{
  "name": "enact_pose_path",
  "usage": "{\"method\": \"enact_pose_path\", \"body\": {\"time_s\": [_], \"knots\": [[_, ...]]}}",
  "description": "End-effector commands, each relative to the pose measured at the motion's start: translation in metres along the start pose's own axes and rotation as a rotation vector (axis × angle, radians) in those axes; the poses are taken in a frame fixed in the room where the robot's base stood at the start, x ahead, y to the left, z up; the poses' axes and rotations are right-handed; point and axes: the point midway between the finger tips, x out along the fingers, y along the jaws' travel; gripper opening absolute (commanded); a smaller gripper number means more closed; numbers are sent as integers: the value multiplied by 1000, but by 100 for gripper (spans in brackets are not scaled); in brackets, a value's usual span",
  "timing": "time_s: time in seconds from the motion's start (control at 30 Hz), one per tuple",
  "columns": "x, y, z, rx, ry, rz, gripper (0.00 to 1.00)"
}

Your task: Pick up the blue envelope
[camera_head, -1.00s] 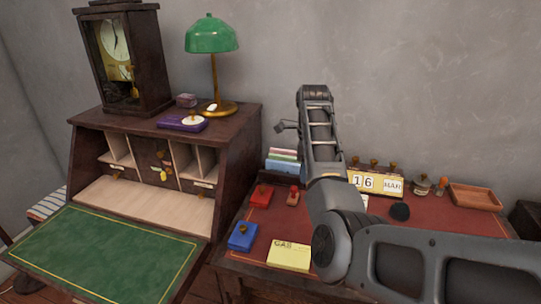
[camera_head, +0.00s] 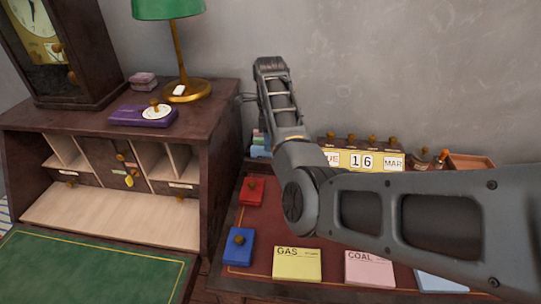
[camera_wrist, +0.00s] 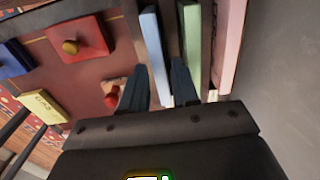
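A light blue envelope (camera_wrist: 153,40) stands on edge in the wrist view, beside an upright green envelope (camera_wrist: 192,45) and a pink one (camera_wrist: 231,40). My gripper (camera_wrist: 160,65) is open, with one dark finger on each side of the blue envelope's lower visible part. I cannot tell whether either finger touches it. In the head view, the upright envelopes (camera_head: 260,143) show only in part at the back left of the red desk top, and my arm hides the gripper.
A red box (camera_head: 251,191), a blue box (camera_head: 238,246), a yellow GAS card (camera_head: 297,264) and a pink COAL card (camera_head: 370,268) lie on the red desk top (camera_head: 255,225). A calendar (camera_head: 378,161) stands at the back. The wooden bureau (camera_head: 215,130) rises at the left.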

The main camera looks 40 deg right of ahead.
Motion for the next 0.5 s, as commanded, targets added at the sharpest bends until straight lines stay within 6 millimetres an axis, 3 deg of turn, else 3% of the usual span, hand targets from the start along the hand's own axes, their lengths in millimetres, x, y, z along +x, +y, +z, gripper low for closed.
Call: {"method": "enact_pose_path", "body": {"time_s": [0.2, 0.5], "knots": [[27, 2, 0, 1, 0, 3, 30], [30, 1, 0, 1, -1, 0, 29]]}}
